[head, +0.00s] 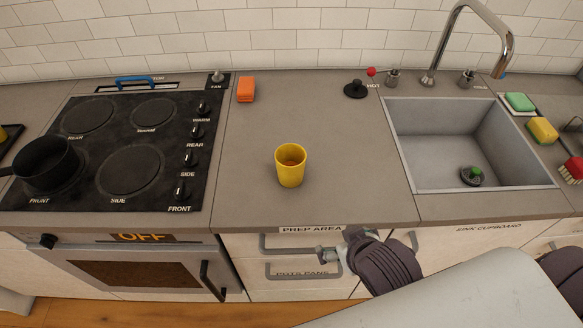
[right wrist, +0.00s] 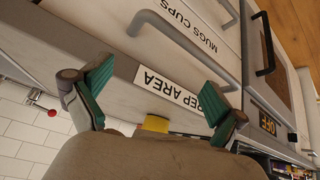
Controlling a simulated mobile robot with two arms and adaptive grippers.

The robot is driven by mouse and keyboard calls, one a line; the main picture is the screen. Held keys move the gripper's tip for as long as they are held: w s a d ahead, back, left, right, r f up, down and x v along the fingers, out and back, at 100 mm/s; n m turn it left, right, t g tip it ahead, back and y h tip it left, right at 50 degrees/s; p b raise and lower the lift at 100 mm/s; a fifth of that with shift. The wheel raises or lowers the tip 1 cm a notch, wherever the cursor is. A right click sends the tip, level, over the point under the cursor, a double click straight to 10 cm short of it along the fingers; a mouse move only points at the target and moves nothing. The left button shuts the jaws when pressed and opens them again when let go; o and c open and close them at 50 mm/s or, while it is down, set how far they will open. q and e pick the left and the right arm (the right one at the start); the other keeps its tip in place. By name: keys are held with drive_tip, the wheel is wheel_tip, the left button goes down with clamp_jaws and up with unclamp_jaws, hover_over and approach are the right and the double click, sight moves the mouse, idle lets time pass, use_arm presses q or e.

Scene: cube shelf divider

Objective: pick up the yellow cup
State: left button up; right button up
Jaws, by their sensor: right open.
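The yellow cup (head: 290,165) stands upright on the grey counter between the stove and the sink, in the head view. A small part of the yellow cup (right wrist: 156,123) also shows at the counter edge in the right wrist view. My right gripper (head: 328,254) is in front of the drawers, below the counter's front edge and to the right of the cup, apart from it. In the right wrist view its green-padded fingers (right wrist: 160,92) are spread wide with nothing between them. My left gripper is not in view.
A black stove (head: 120,150) with a dark pot (head: 48,165) is at left. An orange block (head: 246,89) and a black lid-like object (head: 356,89) lie behind the cup. The sink (head: 470,145) is at right. Drawer handles (head: 300,272) are close to my right gripper. Counter around the cup is clear.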

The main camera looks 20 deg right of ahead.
drive_tip(key=w+r+t, duration=0.1)
drive_tip(key=w+a+r+t, duration=0.1)
drive_tip(key=w, duration=0.1)
drive_tip(key=w+r+t, duration=0.1)
drive_tip(key=r, duration=0.1)
drive_tip(key=shift+w+a+r, duration=0.1)
drive_tip(key=shift+w+a, duration=0.1)
drive_tip(key=shift+a, duration=0.15)
drive_tip(key=t+y, duration=0.2)
drive_tip(key=t, duration=0.1)
approach(287, 163)
drive_tip(key=shift+a+p+x, duration=0.2)
drive_tip(key=shift+p+x, duration=0.5)
drive_tip(key=shift+x, duration=0.15)
drive_tip(key=shift+p+x, duration=0.7)
drive_tip(key=shift+x, duration=2.1)
drive_tip(key=shift+d, duration=0.1)
drive_tip(key=c, duration=1.2)
drive_tip(key=shift+c, duration=0.6)
